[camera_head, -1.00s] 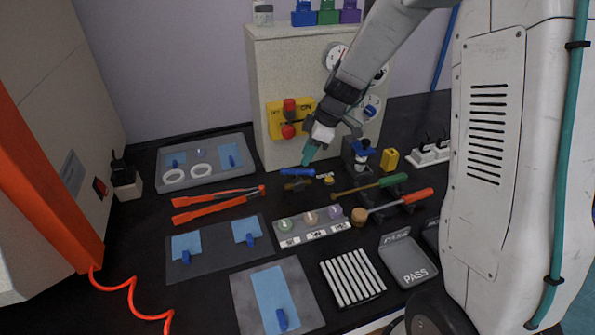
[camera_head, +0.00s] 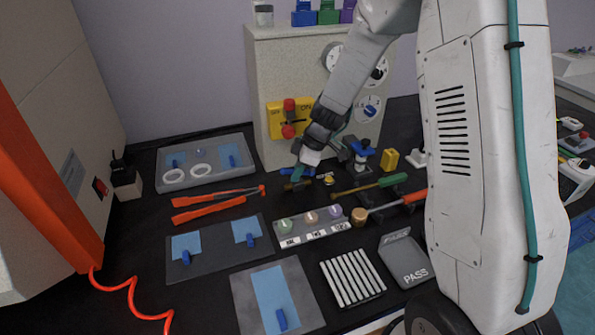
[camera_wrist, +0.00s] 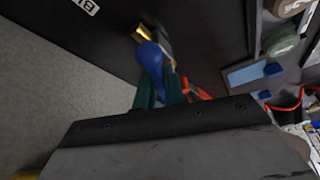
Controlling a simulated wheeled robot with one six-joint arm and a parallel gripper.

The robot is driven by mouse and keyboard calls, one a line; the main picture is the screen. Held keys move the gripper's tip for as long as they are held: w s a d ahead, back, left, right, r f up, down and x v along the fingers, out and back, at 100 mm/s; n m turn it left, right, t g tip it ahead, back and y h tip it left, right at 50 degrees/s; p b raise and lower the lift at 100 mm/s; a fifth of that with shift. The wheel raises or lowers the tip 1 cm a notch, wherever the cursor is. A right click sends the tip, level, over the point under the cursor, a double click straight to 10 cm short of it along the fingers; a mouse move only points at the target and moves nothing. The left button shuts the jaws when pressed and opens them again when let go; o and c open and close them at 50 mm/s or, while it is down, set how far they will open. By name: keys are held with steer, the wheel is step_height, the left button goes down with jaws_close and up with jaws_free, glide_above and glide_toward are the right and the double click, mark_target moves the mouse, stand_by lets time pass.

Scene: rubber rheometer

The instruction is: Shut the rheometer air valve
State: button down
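The air valve has a blue lever handle (camera_head: 288,171) and a brass body (camera_head: 297,186). It sits low on the black bench, in front of the beige instrument cabinet. In the wrist view the blue handle (camera_wrist: 150,56) lies at the teal fingertips, with a brass part (camera_wrist: 141,34) beyond it. My gripper (camera_head: 298,173) points down at the handle and partly hides it. In the wrist view the two fingers of my gripper (camera_wrist: 159,80) are a little apart, with the handle's narrow end between them. I cannot tell whether they press on it.
The cabinet (camera_head: 275,70) with gauges and a yellow switch plate (camera_head: 277,122) stands behind. A blue-topped fitting (camera_head: 362,148) and a yellow block (camera_head: 389,160) are to the right. Orange tongs (camera_head: 215,203), a grey tray (camera_head: 205,186) and screwdriver-like tools (camera_head: 370,187) lie nearby.

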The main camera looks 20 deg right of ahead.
steer(key=shift+m, duration=0.3)
steer(key=m+t, duration=0.1)
steer(key=m, duration=0.1)
steer(key=m+h, duration=0.1)
steer(key=m, duration=0.2)
steer(key=shift+t, duration=0.4)
steer(key=m+h, duration=0.1)
steer(key=m, duration=0.1)
steer(key=m+h, duration=0.1)
steer(key=m, duration=0.2)
steer(key=shift+t, duration=0.4)
steer(key=shift+m+h, duration=0.4)
steer(key=shift+m, duration=0.3)
steer(key=c, duration=1.5)
jaws_free()
steer(key=shift+r, duration=0.1)
steer(key=v, duration=0.7)
steer(key=shift+s+d+r, duration=0.1)
steer(key=shift+s+r, duration=0.15)
